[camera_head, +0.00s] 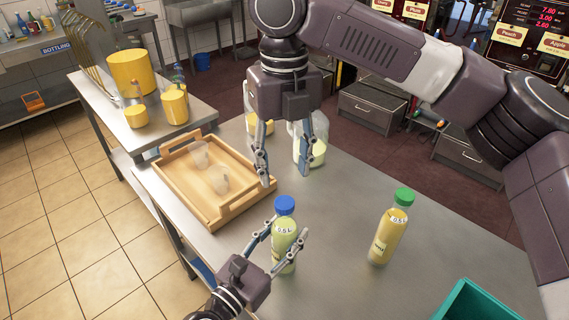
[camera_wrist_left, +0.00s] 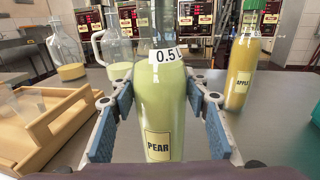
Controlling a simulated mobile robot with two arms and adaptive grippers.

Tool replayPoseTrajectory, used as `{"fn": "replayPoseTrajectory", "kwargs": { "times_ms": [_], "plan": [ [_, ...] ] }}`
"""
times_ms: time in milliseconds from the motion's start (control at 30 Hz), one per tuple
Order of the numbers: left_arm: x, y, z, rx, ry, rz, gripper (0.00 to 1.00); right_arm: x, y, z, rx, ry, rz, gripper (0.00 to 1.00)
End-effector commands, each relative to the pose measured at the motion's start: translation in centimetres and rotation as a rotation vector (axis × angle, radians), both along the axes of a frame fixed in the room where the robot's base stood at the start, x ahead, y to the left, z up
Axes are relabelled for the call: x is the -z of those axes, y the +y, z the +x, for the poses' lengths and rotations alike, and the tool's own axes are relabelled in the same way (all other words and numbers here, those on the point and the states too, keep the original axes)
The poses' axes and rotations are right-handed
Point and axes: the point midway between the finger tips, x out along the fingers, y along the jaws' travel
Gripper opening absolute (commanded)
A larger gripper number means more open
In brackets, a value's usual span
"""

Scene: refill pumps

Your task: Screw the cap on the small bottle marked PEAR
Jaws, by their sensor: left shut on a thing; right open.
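The small PEAR bottle (camera_head: 284,240) stands upright on the metal table, filled with pale green liquid. Its PEAR label shows in the left wrist view (camera_wrist_left: 158,145), where its top is cut off. A blue cap (camera_head: 285,204) sits on the bottle's mouth; I cannot tell how tight it is. My left gripper (camera_head: 287,242) is shut on the bottle's body, one finger on each side. My right gripper (camera_head: 285,178) points down above the blue cap, open and empty, its fingers apart and not visibly touching the cap.
A green-capped APPLE bottle (camera_head: 388,232) stands to the right. A wooden tray (camera_head: 165,183) with clear cups is at the left. Jugs (camera_head: 314,150) stand behind my right gripper. A teal crate (camera_head: 473,303) is at the front right. The table between is clear.

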Motion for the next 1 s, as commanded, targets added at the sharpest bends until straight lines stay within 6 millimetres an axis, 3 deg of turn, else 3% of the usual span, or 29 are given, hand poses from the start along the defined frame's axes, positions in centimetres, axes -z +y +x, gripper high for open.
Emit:
{"fn": "replayPoseTrajectory", "kwargs": {
  "times_ms": [433, 800, 1000],
  "plan": [
    [0.0, 0.0, 0.0, 0.0, 0.0, 0.0, 0.0, 0.5, 0.0, 0.0, -0.007, 0.0, 0.0, 0.45],
    [0.0, 0.0, 0.0, 0.0, 0.0, 0.0, 0.0, 5.8, -0.1, 0.0, -0.005, 0.002, -0.001, 0.45],
    [0.0, 0.0, 0.0, 0.0, 0.0, 0.0, 0.0, 7.7, -0.1, 0.0, -0.003, 0.0, 0.0, 0.45]
  ]
}}
